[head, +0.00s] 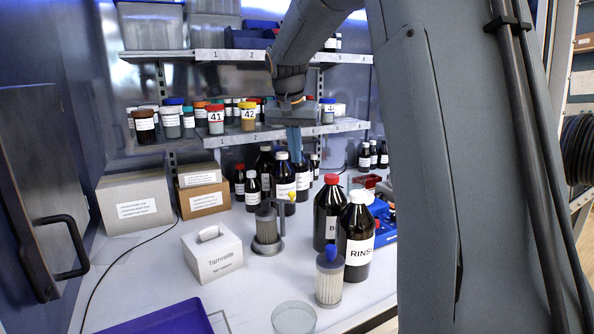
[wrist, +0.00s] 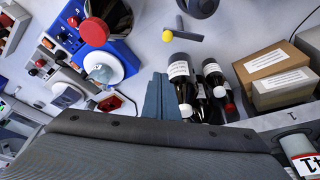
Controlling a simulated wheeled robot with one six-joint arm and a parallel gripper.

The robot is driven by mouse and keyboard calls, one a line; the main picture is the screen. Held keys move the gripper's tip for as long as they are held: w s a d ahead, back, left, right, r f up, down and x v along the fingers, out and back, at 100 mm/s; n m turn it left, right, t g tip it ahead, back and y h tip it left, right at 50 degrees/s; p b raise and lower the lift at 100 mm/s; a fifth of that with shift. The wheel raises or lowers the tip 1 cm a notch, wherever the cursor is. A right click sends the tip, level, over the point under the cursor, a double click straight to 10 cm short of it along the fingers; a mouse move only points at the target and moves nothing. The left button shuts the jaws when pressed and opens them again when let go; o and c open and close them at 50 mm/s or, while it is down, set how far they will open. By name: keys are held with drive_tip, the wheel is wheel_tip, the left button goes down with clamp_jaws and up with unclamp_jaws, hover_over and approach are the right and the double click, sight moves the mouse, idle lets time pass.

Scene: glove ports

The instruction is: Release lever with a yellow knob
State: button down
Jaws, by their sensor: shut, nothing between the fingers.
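The yellow knob (head: 292,196) sits at the end of a grey lever beside a metal holder (head: 268,240) on the white counter, in front of dark bottles. In the wrist view the yellow knob (wrist: 167,36) and its grey lever (wrist: 185,30) lie upper middle, with the round holder at the top edge. My gripper (head: 294,150) points down with blue-grey fingers, shut and empty, by the lower shelf's front edge, above and apart from the knob. Its fingers (wrist: 160,97) also show in the wrist view.
Several dark bottles (head: 302,178) stand behind the knob under the shelf (head: 240,138). Two large bottles, one with a red cap (head: 332,180), one white-capped (head: 357,240), stand to its right. A white-grey box (head: 212,258) stands to its left, a filter cartridge (head: 329,280) in front.

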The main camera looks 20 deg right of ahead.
drive_tip(key=shift+v, duration=0.95)
